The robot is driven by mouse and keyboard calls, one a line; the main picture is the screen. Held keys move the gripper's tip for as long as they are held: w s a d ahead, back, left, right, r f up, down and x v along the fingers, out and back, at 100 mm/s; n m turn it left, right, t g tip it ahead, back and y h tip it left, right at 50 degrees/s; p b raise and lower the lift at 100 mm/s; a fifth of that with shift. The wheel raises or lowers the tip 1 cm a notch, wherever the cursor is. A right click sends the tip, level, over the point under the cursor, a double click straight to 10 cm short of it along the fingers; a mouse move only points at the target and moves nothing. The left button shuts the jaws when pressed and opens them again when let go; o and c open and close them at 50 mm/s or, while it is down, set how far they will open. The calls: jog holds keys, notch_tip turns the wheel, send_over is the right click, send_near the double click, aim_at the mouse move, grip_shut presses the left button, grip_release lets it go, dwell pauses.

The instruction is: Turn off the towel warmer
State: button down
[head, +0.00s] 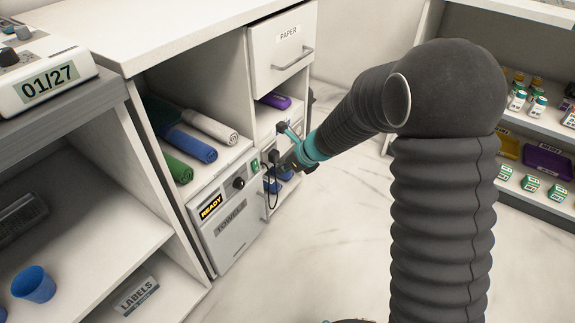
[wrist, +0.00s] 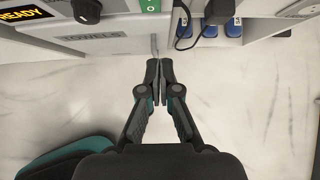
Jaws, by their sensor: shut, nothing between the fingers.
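The towel warmer (head: 225,222) is a pale box built into the low cabinet, labelled TOWELS. Its display (head: 210,206) reads READY and is lit. A black knob (head: 239,183) sits right of the display, and a small green switch (head: 255,166) is at the panel's right edge. In the wrist view the READY display (wrist: 22,14), the knob (wrist: 87,11) and the green switch (wrist: 150,5) lie along the top edge, partly cut off. My gripper (wrist: 161,62) is shut and empty, below the green switch in that view; I see no contact with it.
A black plug (wrist: 219,10) with a cord is right of the switch. Rolled towels (head: 188,143) lie on the shelf above the warmer. A PAPER drawer (head: 283,50) is above right. Blue items (wrist: 209,28) sit on the lower right shelf. The pale floor is open.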

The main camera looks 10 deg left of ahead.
aim_at(255, 166)
jog(key=shift+w+a+f, duration=0.45)
jog(key=shift+a+f, duration=0.25)
jog(key=shift+a, duration=0.35)
jog(key=shift+w+a+f, duration=0.4)
jog(key=shift+a+f, duration=0.25)
jog(key=shift+a, duration=0.4)
jog(key=shift+w+a+f, duration=0.45)
jog(key=shift+a+f, duration=0.25)
jog(key=shift+a, duration=0.35)
